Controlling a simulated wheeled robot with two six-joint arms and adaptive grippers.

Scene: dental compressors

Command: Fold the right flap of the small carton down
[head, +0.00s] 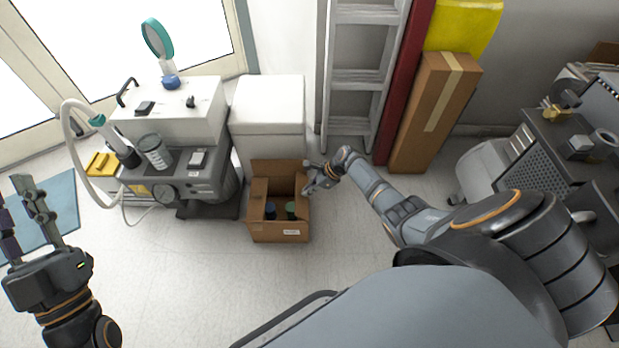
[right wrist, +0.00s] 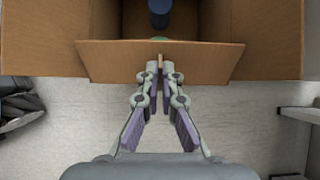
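The small open brown carton (head: 279,231) stands on the floor in the head view, its back flap upright. Dark bottles (head: 270,209) stand inside; one dark top (right wrist: 159,12) shows in the right wrist view. The right flap (right wrist: 115,62) crosses that view as a tan panel along the carton's near edge. My right gripper (head: 312,188) is beside the carton's right side. Its fingertips (right wrist: 160,68) are close together at the flap's free edge, with no clear grip on it. My left gripper (head: 22,190) is open and empty, far left of the carton.
A white bin (head: 268,104) stands right behind the carton. A compressor unit (head: 180,185) with a hose is to its left. A ladder (head: 358,78) and a tall brown box (head: 425,120) lean behind at the right. The floor before the carton is clear.

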